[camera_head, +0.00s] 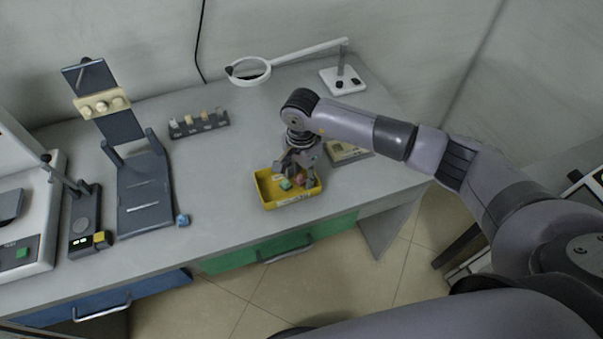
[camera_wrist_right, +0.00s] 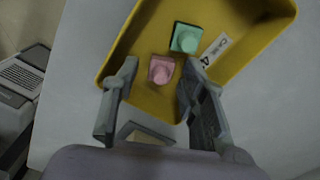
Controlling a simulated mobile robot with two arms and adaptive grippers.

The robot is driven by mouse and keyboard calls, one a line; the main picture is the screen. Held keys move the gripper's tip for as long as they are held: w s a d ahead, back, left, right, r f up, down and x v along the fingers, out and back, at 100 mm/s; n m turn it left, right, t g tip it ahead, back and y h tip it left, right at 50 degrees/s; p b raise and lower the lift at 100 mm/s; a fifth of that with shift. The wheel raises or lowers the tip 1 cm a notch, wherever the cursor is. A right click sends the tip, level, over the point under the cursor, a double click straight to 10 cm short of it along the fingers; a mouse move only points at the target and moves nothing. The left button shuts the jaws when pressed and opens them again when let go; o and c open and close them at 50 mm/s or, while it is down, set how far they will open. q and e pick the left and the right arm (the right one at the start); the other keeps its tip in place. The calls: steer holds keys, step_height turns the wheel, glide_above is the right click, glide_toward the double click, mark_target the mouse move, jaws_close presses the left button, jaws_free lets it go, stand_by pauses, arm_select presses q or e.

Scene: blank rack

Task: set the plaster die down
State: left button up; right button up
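A yellow tray (camera_head: 268,203) stands near the front edge of the bench; it also fills the upper part of the right wrist view (camera_wrist_right: 262,48). In it are a pink die (camera_wrist_right: 161,70) and a green die (camera_wrist_right: 186,38), side by side. Both look small in the head view, the green one (camera_head: 286,184) left of the pink one (camera_head: 299,180). I cannot tell which is the plaster die. My right gripper (camera_head: 296,175) is low over the tray, fingers apart. In the wrist view its fingertips (camera_wrist_right: 159,72) flank the pink die with visible gaps. My left gripper is not in view.
A beige box (camera_head: 347,153) sits just behind and right of the tray. A rack with small pieces (camera_head: 200,126) and a magnifier lamp (camera_head: 343,83) stand farther back. A dark stand (camera_head: 145,190) and a small blue piece (camera_head: 183,220) are left.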

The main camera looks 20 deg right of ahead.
mark_target(301, 175)
steer(key=shift+r, duration=0.2)
steer(key=shift+w+r, duration=0.1)
steer(key=shift+r, duration=0.2)
step_height(301, 175, up, 11)
steer(key=b, duration=0.2)
steer(key=shift+b, duration=0.35)
steer(key=shift+r, duration=0.1)
